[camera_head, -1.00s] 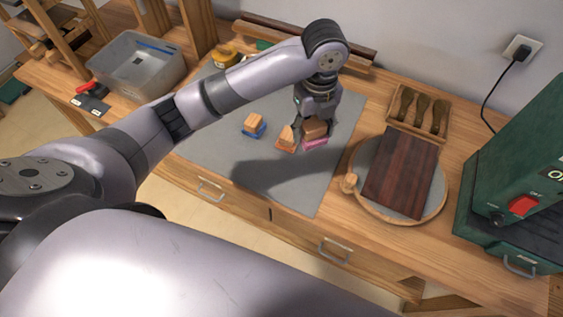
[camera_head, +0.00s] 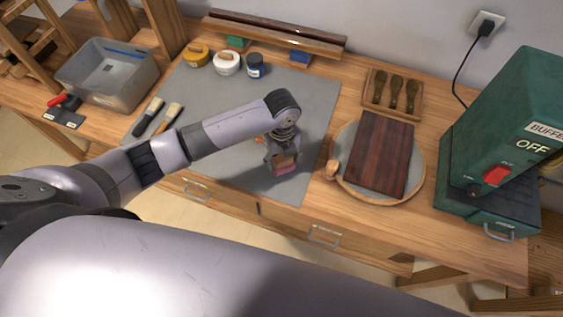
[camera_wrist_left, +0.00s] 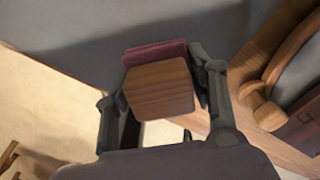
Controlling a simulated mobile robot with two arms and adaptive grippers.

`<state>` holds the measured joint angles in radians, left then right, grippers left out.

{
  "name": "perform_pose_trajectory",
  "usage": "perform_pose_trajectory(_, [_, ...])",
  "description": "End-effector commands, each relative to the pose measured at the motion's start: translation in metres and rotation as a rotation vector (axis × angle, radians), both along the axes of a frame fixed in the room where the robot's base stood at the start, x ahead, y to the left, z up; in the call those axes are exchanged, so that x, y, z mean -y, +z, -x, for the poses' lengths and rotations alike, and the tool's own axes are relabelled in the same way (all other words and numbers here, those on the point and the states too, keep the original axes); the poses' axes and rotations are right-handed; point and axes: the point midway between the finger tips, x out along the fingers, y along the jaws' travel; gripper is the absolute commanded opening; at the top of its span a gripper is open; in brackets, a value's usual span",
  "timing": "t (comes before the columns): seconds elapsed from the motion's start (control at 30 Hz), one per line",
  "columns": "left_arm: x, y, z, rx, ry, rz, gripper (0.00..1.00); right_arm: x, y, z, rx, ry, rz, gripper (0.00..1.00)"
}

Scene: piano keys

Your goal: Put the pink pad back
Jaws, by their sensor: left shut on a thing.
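The pink pad (camera_head: 286,169) has a wooden block as its back. My left gripper (camera_head: 283,158) is shut on it, near the front right part of the grey mat (camera_head: 225,165). In the left wrist view, the wooden block (camera_wrist_left: 160,88) sits between the fingers, with the pink layer (camera_wrist_left: 155,53) beyond it. A bit of an orange pad (camera_head: 259,139) shows beside my wrist; my arm hides most of it. At the back, a green pad (camera_head: 237,42) and a blue pad (camera_head: 300,56) sit at a dark wooden rail (camera_head: 275,31). My right gripper is not in view.
Yellow (camera_head: 196,55), white (camera_head: 226,63) and blue (camera_head: 255,66) jars stand on the mat's back part. A round board with a dark plank (camera_head: 381,153) lies to the right, before a tool tray (camera_head: 396,92). A green machine (camera_head: 510,140) stands far right.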

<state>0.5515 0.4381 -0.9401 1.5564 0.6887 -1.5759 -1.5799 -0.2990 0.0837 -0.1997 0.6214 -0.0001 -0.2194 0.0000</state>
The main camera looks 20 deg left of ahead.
Motion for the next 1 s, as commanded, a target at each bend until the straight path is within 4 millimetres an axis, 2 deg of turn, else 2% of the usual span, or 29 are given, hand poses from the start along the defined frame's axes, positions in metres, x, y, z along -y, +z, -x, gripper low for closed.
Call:
perform_pose_trajectory(0.23, [0.0,-0.033,0.001,-0.004,0.001,-0.001,0.25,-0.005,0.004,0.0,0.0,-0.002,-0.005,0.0])
perform_pose_trajectory(0.67, [0.0,-0.041,0.001,-0.001,0.0,-0.001,0.25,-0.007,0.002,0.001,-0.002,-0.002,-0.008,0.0])
perform_pose_trajectory(0.7, [0.0,-0.04,0.0,-0.001,0.0,-0.001,0.53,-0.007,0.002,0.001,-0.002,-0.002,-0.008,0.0])
perform_pose_trajectory(1.0, [0.0,-0.04,0.001,-0.001,0.0,0.0,0.71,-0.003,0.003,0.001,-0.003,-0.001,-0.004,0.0])
